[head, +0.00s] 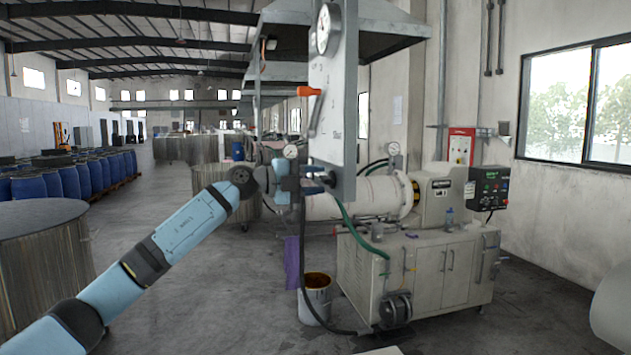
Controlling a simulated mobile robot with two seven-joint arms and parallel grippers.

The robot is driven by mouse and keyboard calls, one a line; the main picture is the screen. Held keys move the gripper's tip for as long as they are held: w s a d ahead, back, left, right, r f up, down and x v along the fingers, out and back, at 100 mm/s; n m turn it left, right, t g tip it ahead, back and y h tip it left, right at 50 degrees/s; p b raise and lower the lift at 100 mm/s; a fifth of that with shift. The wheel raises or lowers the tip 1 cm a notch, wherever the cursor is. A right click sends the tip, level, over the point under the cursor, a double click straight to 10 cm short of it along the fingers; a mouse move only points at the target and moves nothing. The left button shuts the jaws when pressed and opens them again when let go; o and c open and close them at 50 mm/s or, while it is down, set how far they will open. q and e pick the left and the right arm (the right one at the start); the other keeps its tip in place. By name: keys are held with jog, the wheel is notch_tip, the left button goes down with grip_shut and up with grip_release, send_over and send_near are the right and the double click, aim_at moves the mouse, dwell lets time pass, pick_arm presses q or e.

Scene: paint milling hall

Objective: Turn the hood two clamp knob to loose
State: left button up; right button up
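A tall grey hood panel (335,115) hangs in the middle of the head view. It carries a round dial near its top and an orange-handled lever (309,92). A small dark knob (329,180) shows at the panel's lower edge; I take it for the clamp knob, but no label can be read. My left gripper (313,181) is at this knob, its fingers pointing right. The fingers and knob overlap in the picture, so I cannot tell whether they touch or grip. The knob's setting cannot be read. My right gripper is out of view.
A white horizontal mill (350,196) on a grey cabinet (440,265) stands right behind the panel, with green hoses. A paint bucket (316,298) stands on the floor below. Blue drums (75,178) line the left. The floor at centre left is clear.

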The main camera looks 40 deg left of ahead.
pick_arm(q)
jog(key=b+v, duration=0.5)
jog(key=v, duration=0.8)
jog(key=shift+s, duration=0.3)
jog(key=shift+a, duration=0.15)
